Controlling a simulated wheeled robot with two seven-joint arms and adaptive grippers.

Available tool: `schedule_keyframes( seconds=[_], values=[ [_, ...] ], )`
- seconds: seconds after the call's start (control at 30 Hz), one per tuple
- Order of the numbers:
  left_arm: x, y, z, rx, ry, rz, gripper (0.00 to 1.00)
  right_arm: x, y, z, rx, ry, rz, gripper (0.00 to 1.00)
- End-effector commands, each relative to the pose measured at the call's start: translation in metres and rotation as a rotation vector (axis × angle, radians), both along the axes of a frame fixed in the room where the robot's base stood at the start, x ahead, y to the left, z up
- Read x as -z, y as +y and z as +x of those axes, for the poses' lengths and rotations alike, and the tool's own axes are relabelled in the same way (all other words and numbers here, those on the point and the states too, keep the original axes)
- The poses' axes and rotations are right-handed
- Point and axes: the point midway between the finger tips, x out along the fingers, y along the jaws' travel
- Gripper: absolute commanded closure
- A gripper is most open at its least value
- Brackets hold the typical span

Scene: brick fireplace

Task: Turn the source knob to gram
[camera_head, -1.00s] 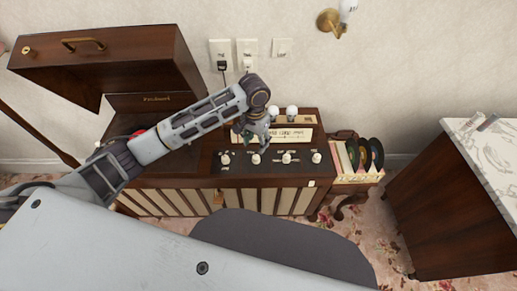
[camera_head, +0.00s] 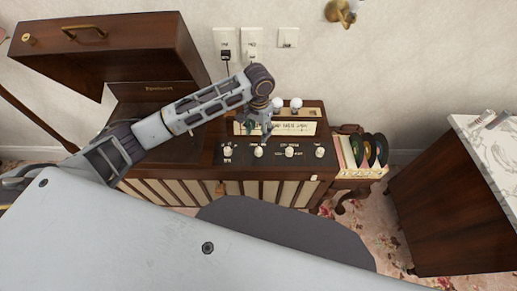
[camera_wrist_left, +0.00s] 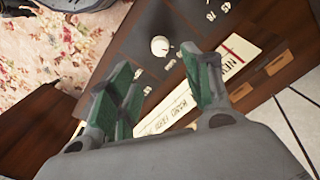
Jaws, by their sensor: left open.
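The wooden radio console (camera_head: 313,113) has a dark panel (camera_head: 273,157) with a row of several white knobs, including a far left knob (camera_head: 227,151), a second knob (camera_head: 259,151), a third knob (camera_head: 290,151) and a far right knob (camera_head: 319,151). Their labels are too small to read, so I cannot tell which is the source knob. My left gripper (camera_head: 258,131) is open and empty above the panel, just behind the second knob. In the left wrist view, one white knob (camera_wrist_left: 160,46) shows beyond the open green-padded fingers (camera_wrist_left: 155,70), apart from them. My right gripper is not in view.
A raised wooden lid (camera_head: 105,55) stands at left. A record rack (camera_head: 347,171) is right of the console, and a marble-topped cabinet (camera_head: 485,150) stands farther right. Two white bulbs (camera_head: 296,104) rise behind the light dial strip (camera_head: 290,128).

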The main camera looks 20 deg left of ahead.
Motion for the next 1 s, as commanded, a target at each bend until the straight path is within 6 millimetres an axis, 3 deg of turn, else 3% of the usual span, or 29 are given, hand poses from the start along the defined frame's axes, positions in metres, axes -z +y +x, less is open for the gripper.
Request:
schedule_keyframes(
  seconds=[0.37, 0.8, 1.0],
  values=[
    [0.049, 0.001, -0.001, -0.001, 0.002, 0.002, 0.5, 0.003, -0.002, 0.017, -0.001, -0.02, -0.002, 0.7],
    [0.104, 0.0, 0.0, 0.0, 0.001, 0.0, 0.5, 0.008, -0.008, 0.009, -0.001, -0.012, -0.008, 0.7],
    [0.117, 0.0, 0.0, 0.0, 0.0, 0.0, 0.5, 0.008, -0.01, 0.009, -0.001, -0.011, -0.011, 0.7]
  ],
)
